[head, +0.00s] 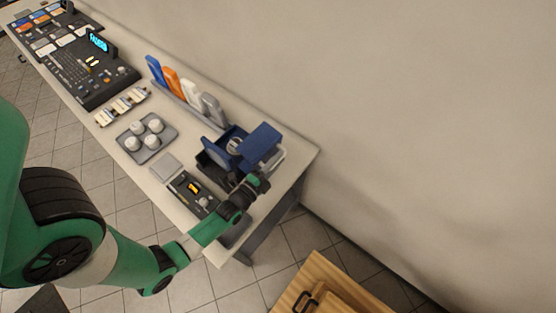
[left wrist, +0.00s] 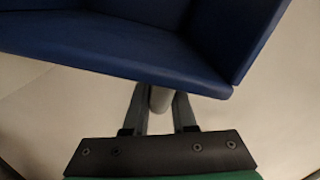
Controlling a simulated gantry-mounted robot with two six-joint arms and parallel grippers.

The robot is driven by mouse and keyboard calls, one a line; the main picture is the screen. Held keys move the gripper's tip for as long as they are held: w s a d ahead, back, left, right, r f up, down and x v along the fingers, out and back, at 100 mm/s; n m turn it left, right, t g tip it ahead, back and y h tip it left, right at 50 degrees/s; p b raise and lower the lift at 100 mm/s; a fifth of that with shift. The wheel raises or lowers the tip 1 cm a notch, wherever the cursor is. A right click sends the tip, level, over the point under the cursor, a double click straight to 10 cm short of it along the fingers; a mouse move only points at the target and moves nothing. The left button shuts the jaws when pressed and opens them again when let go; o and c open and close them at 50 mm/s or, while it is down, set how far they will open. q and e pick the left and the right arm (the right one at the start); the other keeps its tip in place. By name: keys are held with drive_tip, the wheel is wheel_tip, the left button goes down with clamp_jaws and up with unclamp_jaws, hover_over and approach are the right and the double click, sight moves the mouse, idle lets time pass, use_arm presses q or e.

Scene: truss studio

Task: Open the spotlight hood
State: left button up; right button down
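The spotlight stands near the right end of the table in the head view, with a dark blue body and a blue hood (head: 260,144) that looks raised and tilted. A pale curved bar (head: 277,160) shows beside the hood. My left gripper (head: 262,181) is at the hood's near lower side. In the left wrist view the blue hood (left wrist: 130,35) fills the top. The two fingers of my left gripper (left wrist: 160,100) stand apart below its edge, with a grey rounded piece (left wrist: 160,99) between them. Whether they press on it is unclear. My right gripper is out of view.
A tray with white knobs (head: 148,138), a small black control box (head: 190,190) and a rack of coloured pieces (head: 180,85) share the table (head: 125,150). Mixing consoles stand at the far left. A wall is behind; a wooden cabinet (head: 325,285) stands at the lower right.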

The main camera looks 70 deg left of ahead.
use_arm(q)
drive_tip(key=o, duration=0.4)
drive_tip(key=shift+s+a, duration=0.1)
drive_tip(key=shift+c, duration=0.2)
drive_tip(key=v, duration=1.1)
drive_tip(key=shift+s+d, duration=0.2)
drive_tip(key=shift+s, duration=0.05)
